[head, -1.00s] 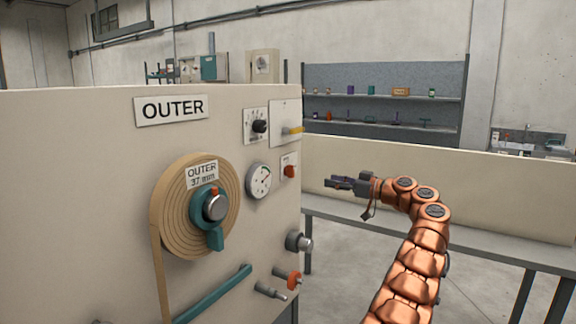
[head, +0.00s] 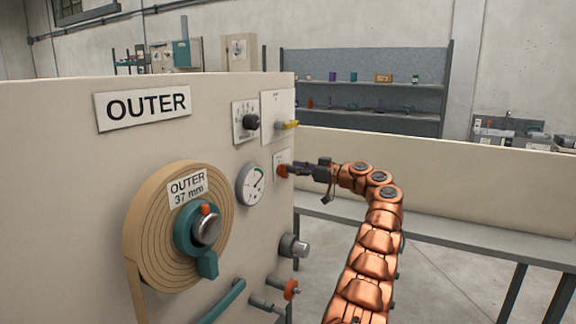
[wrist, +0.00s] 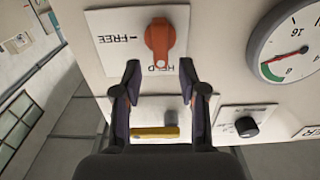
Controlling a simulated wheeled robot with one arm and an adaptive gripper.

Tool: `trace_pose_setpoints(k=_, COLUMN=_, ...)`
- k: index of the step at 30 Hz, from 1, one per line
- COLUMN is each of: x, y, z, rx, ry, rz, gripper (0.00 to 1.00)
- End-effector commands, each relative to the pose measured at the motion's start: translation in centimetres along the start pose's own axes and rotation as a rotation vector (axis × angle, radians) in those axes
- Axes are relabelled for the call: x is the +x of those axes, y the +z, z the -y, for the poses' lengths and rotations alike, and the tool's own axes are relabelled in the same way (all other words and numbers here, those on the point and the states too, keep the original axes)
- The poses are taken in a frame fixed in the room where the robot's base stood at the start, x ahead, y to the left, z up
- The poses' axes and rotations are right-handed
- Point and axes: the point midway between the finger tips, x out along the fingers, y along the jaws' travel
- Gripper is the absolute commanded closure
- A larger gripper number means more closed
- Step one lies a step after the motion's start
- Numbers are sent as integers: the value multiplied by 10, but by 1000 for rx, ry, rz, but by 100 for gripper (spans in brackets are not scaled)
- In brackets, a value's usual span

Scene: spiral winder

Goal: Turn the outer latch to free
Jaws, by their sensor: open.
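The outer latch is an orange knob (head: 282,170) on the right part of the machine's front panel in the head view. In the wrist view, which is upside down, the orange latch (wrist: 161,38) sits on a white plate lettered FREE and HOLD. Its narrow end points at HOLD, partly covering that word. My gripper (head: 296,168) is close in front of the latch in the head view. In the wrist view my gripper (wrist: 159,70) is open, its dark fingertips spread to either side of the latch's narrow end. I cannot tell whether they touch it.
A yellow-handled lever (head: 288,125) and a black selector knob (head: 252,122) are above the latch. A round gauge (head: 250,184) lies to its left. The teal-hubbed roll (head: 163,247) under the OUTER sign (head: 143,106) is farther left. Grey and orange fittings stick out below.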

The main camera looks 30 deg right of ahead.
Motion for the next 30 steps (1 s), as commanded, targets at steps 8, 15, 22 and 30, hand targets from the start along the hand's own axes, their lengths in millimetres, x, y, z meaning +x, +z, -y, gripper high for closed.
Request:
trace_pose_setpoints(k=8, x=29, y=-1, z=1, rx=0, ry=-2, rz=0, gripper=58)
trace_pose_setpoints(k=15, x=30, y=0, z=2, rx=0, ry=-3, rz=0, gripper=58)
trace_pose_setpoints(k=22, x=30, y=0, z=2, rx=0, ry=-3, rz=0, gripper=81)
trace_pose_setpoints(k=30, x=30, y=0, z=2, rx=1, ry=-3, rz=0, gripper=100)
